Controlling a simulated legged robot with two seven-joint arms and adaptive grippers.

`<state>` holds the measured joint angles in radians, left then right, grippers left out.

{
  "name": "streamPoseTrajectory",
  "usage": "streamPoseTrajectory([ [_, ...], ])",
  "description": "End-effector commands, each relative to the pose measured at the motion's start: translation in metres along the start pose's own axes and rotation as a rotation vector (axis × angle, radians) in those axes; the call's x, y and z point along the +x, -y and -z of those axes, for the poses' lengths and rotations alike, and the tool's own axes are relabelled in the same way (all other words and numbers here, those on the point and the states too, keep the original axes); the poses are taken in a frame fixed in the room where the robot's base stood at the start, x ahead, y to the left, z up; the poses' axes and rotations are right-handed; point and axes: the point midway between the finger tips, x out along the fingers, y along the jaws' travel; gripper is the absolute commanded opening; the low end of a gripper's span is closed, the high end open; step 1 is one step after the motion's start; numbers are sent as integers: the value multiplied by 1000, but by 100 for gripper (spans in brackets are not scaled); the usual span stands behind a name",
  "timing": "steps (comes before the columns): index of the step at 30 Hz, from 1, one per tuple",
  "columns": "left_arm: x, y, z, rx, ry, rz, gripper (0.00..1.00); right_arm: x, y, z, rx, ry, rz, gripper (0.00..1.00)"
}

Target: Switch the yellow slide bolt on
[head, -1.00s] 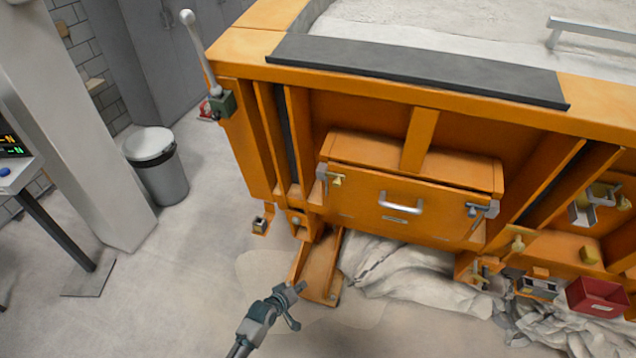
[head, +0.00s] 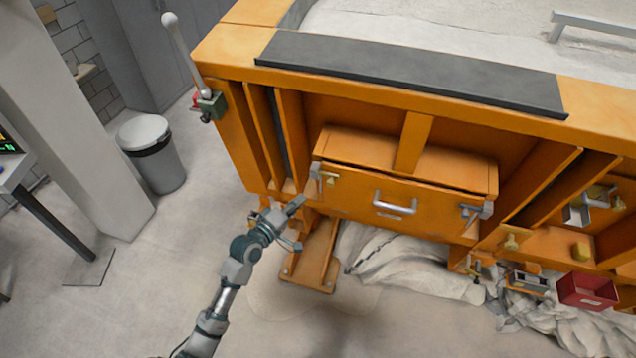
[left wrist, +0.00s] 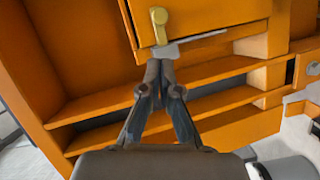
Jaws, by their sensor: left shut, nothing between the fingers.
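A small yellow latch piece (head: 330,180) sits by a grey bracket at the upper left corner of the orange drawer box; a yellow knob (left wrist: 159,17) above a grey plate shows at the top of the left wrist view. Other small yellow fittings (head: 511,240) are on the right of the orange frame; I cannot tell for sure which is the slide bolt. My left gripper (head: 297,202) is shut and empty, just left of and below the drawer's left corner. In the left wrist view its fingertips (left wrist: 160,68) meet just below the grey plate; contact is unclear.
The orange sandbed frame (head: 400,95) has a black strip (head: 410,72) on its rim. A drawer handle (head: 394,205), a red box (head: 588,290) and rumpled cloth (head: 410,265) lie rightward. A lever (head: 185,52) and grey bin (head: 153,155) stand left. The front floor is clear.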

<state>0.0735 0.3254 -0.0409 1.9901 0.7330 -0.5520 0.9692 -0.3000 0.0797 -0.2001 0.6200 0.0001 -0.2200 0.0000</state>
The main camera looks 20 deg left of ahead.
Motion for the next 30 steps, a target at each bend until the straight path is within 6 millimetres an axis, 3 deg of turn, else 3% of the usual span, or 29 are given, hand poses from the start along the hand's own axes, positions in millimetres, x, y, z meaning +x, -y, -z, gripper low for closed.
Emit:
streamPoseTrajectory([
  [16, 84, -1, 0, 0, 0, 0, 0, -10, 0, 1, 0, 0, 0, 40],
  [21, 95, -1, 0, 2, 0, -1, 0, -10, 0, 1, 0, 0, 0, 40],
  [30, 96, 0, 0, 1, 0, 0, 0, -10, 0, 1, 0, -1, 0, 40],
])
